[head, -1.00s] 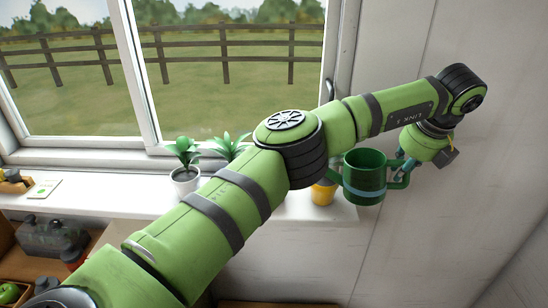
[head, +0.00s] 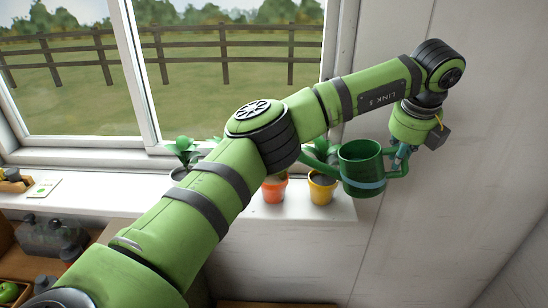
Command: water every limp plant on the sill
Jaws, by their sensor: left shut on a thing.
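My left gripper (head: 400,158) is shut on the handle of a green watering can (head: 360,172), held off the sill's right end. Its spout (head: 318,163) points left, passing over or in front of the yellow pot (head: 321,190); I cannot tell which. Some green leaves (head: 325,152) show behind the spout. An orange pot (head: 274,190) stands left of the yellow one, its top partly hidden by my arm. Farther left, a plant with raised leaves (head: 184,149) stands in a partly hidden pot. Any plant between is mostly covered by my arm. My right gripper is out of view.
The white sill (head: 110,196) runs below the window and ends just right of the yellow pot. A small card (head: 43,189) lies at its left. The right wall is bare.

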